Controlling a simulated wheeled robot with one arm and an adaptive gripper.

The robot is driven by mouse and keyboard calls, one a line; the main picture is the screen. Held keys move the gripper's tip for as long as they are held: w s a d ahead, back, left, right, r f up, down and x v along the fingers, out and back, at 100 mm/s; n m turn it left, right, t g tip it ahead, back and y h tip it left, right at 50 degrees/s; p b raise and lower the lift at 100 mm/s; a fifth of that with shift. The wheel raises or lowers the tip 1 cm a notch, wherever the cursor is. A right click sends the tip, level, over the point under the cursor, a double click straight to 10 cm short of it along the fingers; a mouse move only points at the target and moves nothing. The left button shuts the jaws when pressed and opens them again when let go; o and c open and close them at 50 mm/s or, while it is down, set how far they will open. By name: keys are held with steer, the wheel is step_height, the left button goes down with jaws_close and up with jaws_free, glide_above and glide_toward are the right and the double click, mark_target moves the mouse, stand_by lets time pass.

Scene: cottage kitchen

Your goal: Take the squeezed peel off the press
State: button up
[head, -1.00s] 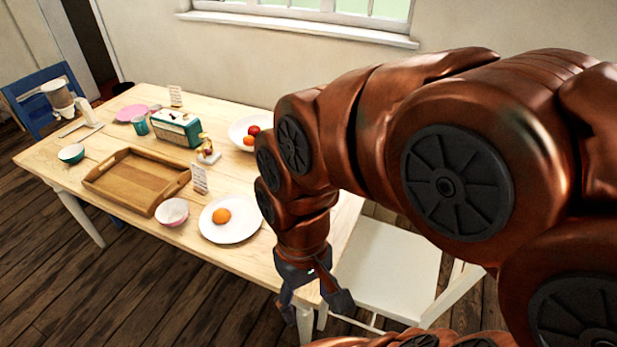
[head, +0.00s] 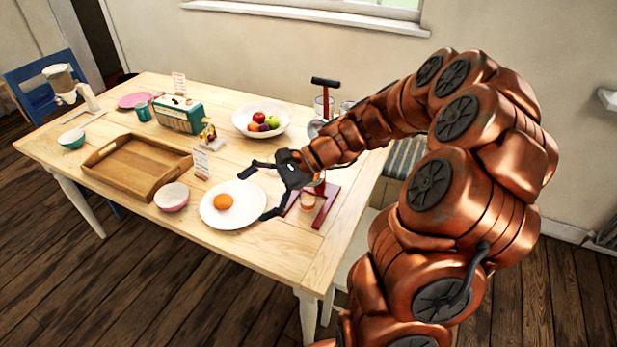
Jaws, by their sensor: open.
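The press shows as a dark red frame with a black-topped lever (head: 325,84) and a red base (head: 326,208) at the table's right end. My gripper and forearm hide its middle, and I cannot make out a squeezed peel. A small orange-coloured vessel (head: 308,201) stands on the base. My gripper (head: 254,194) is open and empty in front of the press in this view, its fingers pointing left. They appear over the white plate (head: 240,218); their height above it is unclear. A whole-looking orange fruit (head: 223,202) lies on that plate.
A wooden tray (head: 103,152), a pink bowl (head: 171,197) and a standing card (head: 201,163) are left of the plate. A fruit bowl (head: 241,126) and a green radio (head: 180,117) stand behind. Glasses (head: 346,107) are near the press lever. The front right tabletop is bare.

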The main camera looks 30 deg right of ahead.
steer(key=w+d+f+m+t+b, duration=0.1)
steer(key=w+d+f+m+t, duration=0.15)
steer(key=d, duration=0.35)
steer(key=w+d+f+m+t+b, duration=0.1)
steer(key=w+d+f+m+t, duration=0.1)
steer(key=w+d+m+t, duration=0.3)
steer(key=m+t+h+b, duration=0.1)
steer(key=m+t+h, duration=0.2)
steer(key=m, duration=0.4)
glide_toward(319, 178)
steer(key=w+a+r, duration=0.2)
steer(key=w, duration=0.1)
steer(key=p+x, duration=0.1)
steer(key=x, duration=0.5)
steer(key=shift+w+a+p, duration=0.1)
steer(key=shift+w+p, duration=0.05)
steer(key=shift+p, duration=0.25)
steer(key=shift+w+a+f, duration=0.15)
steer(key=shift+w+a, duration=0.1)
steer(key=shift+w, duration=0.35)
steer(key=c, duration=0.8)
